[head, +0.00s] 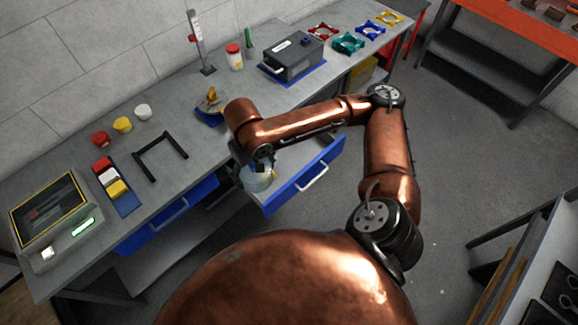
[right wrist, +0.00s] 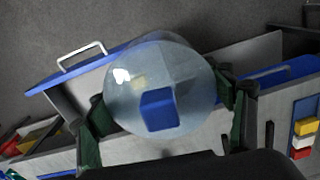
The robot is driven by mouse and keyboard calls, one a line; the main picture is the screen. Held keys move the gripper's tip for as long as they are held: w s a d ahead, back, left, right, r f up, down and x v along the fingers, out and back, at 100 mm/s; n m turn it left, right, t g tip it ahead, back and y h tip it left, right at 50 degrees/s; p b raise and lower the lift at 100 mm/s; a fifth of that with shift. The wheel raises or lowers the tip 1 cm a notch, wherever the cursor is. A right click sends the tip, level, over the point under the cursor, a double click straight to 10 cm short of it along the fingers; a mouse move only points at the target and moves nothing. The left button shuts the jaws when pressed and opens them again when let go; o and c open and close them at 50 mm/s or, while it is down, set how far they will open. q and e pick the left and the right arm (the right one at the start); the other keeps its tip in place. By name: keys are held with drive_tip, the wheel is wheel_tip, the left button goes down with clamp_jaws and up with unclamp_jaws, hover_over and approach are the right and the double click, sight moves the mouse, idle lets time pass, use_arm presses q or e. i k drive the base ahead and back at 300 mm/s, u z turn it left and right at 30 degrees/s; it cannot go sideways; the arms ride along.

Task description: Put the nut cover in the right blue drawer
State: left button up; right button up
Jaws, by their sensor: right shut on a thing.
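The nut cover is a clear, bluish dome (head: 257,181). My right gripper (head: 260,163) is shut on it and holds it at the open right blue drawer (head: 308,178). In the right wrist view the dome (right wrist: 155,85) sits between the two dark green fingers (right wrist: 165,118), with the drawer's blue front (right wrist: 68,80) and grey inside behind it. A blue patch shows through or on the dome. I cannot tell whether the dome touches the drawer floor. My left gripper is not in view.
The left blue drawer (head: 170,214) is beside it under the grey workbench (head: 215,165). On the bench are a display unit (head: 50,215), a black U-shaped frame (head: 160,157), colored blocks (head: 110,177), small cups (head: 122,125), a grey box (head: 293,57) and colored brackets (head: 348,43).

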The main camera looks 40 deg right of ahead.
sight(290, 153)
drive_tip(key=z, duration=0.55)
drive_tip(key=i, duration=0.9)
drive_tip(key=z, duration=0.05)
